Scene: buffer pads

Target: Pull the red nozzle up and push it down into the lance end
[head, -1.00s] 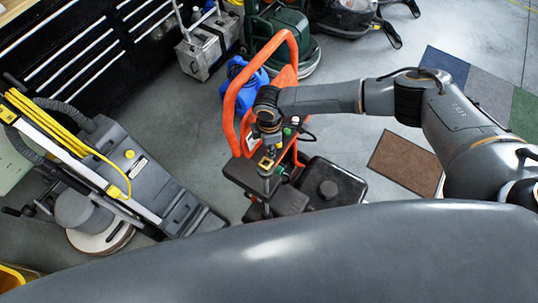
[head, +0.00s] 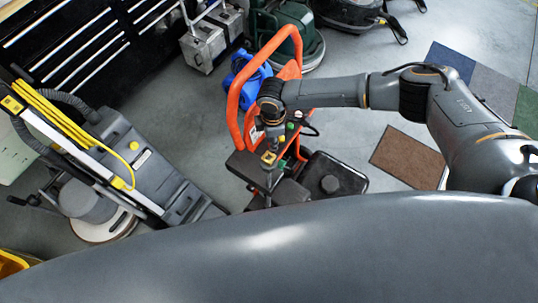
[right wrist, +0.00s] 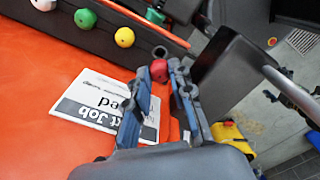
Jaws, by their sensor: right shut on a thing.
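The red nozzle (right wrist: 159,71) is a small round piece between the fingertips of my right gripper (right wrist: 160,76), which is shut on it. A dark ring-shaped end (right wrist: 160,52) shows just beyond the nozzle; I cannot tell whether it is part of the nozzle or the lance end. In the head view my right gripper (head: 270,150) is over the orange-framed machine (head: 238,105), and the nozzle is too small to make out. My left gripper is not in view.
White (right wrist: 43,4), green (right wrist: 85,18) and yellow (right wrist: 124,37) nozzles sit along a dark rail beside an orange panel with a printed label (right wrist: 105,107). A grey bar (right wrist: 275,77) lies right of the gripper. A grey floor machine (head: 150,165) stands left.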

